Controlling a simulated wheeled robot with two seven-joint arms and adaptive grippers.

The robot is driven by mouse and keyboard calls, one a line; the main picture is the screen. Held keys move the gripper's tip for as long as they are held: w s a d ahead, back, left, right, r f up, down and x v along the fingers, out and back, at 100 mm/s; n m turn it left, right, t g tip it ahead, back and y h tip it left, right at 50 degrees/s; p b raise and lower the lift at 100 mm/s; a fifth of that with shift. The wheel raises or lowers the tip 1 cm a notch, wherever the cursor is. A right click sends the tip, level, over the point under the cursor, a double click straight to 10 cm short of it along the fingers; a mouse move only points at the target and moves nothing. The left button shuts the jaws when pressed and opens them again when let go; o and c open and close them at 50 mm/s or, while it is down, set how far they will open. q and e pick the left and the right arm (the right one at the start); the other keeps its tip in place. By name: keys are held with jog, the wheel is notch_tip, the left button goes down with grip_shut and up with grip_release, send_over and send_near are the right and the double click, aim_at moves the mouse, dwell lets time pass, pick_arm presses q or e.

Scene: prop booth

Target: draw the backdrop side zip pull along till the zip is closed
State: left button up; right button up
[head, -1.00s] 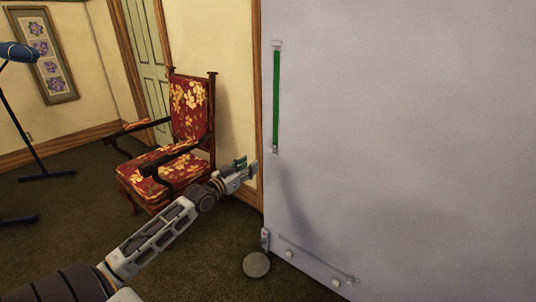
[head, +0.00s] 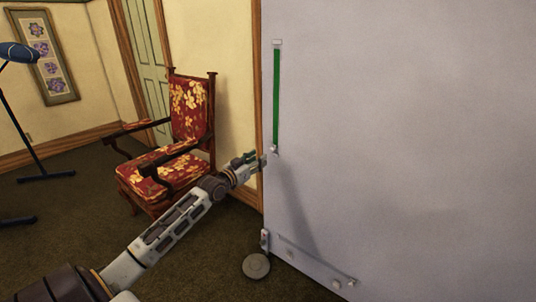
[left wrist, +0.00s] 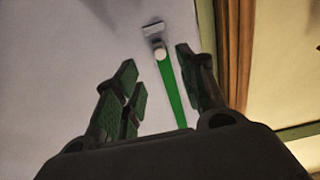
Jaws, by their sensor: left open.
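The backdrop (head: 410,140) is a large pale grey panel on the right. Its side zip shows as an upright green strip (head: 276,95) near the panel's left edge. The zip pull (head: 274,149) is a small pale knob at the strip's lower end; in the left wrist view the pull (left wrist: 160,53) looks round and white, close to an end bracket (left wrist: 153,29). My left gripper (head: 258,160) is open and empty, just below and left of the pull. In the left wrist view its fingers (left wrist: 157,75) stand either side of the strip, without visible contact. My right gripper is out of view.
A red floral armchair (head: 185,150) stands left, behind my left arm. A round grey disc (head: 256,265) lies at the panel's lower corner, beside a low bar (head: 315,267). A blue-topped stand (head: 18,52) is far left. The panel's face around the strip is clear.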

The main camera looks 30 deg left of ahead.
aim_at(270, 150)
pick_arm(q)
jog(key=shift+w+d+b, duration=0.2)
jog(key=shift+w+b, duration=0.4)
jog(key=shift+w, duration=2.5)
jog(key=shift+w+d+b, duration=0.1)
jog(key=shift+w+b, duration=0.25)
jog(key=shift+w, duration=0.35)
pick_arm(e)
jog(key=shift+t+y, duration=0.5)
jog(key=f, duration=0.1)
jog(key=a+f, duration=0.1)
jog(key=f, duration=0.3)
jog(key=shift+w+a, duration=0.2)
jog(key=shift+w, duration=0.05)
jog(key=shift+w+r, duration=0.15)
pick_arm(q)
jog(key=shift+c, duration=0.6)
grip_shut()
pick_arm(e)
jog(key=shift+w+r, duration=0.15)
